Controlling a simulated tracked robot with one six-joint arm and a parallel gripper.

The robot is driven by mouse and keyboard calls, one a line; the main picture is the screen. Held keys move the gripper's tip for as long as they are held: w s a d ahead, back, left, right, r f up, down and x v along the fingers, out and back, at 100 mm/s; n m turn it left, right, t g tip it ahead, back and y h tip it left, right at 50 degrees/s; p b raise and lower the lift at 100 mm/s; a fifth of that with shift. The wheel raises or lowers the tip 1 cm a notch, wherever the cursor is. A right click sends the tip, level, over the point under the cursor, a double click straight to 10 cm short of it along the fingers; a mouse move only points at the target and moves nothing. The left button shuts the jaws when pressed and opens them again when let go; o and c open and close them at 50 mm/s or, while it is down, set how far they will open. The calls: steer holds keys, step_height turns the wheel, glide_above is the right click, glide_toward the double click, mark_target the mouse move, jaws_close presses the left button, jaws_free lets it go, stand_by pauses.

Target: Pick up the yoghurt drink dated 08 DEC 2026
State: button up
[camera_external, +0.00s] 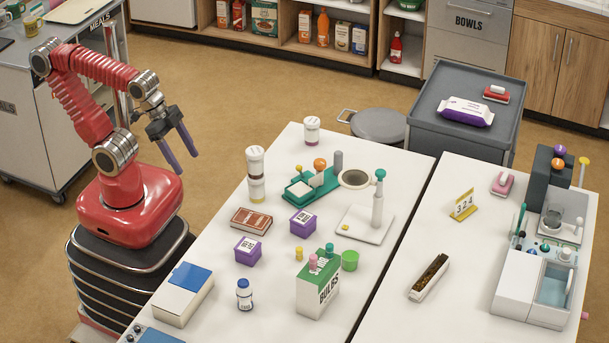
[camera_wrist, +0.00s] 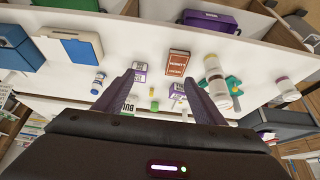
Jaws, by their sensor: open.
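My gripper (camera_external: 184,162) is open and empty, raised left of the table with its dark fingers angled down. In the wrist view my gripper (camera_wrist: 158,80) has its fingers apart over the table. A small white bottle with a blue cap (camera_external: 244,294) stands near the table's front; it also shows in the wrist view (camera_wrist: 97,83). White tubs (camera_external: 256,160) are stacked at the table's left edge, and another white tub with a dark label (camera_external: 312,130) stands at the far end. No 08 DEC 2026 date is readable, so I cannot tell which is the yoghurt drink.
Two purple boxes (camera_external: 303,222) (camera_external: 247,250), a reddish-brown box (camera_external: 251,221) and a green-and-white BULBS box (camera_external: 320,283) stand mid-table. A white box with a blue top (camera_external: 183,294) lies front left. A teal stand (camera_external: 309,186) and tape roll (camera_external: 354,178) are further back.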

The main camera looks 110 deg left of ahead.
steer(key=c, duration=0.4)
steer(key=shift+o, duration=0.2)
steer(key=w+d+f+t, duration=0.2)
steer(key=w+d+f, duration=0.1)
steer(key=w+d, duration=0.3)
steer(key=w+d+f+m+t+h, duration=0.1)
steer(key=w+d+f+t, duration=0.2)
steer(key=w+d, duration=0.4)
steer(key=w+d+f+t, duration=0.2)
steer(key=w+d+f, duration=0.2)
steer(key=d, duration=0.6)
steer(key=shift+w+f+m+t+h, duration=0.15)
steer(key=shift+w+f+h, duration=0.05)
steer(key=shift+w, duration=0.5)
steer(key=shift+w+f+m+t+h, duration=0.15)
steer(key=shift+w+f+h, duration=0.05)
steer(key=shift+w, duration=0.45)
steer(key=shift+w, duration=0.15)
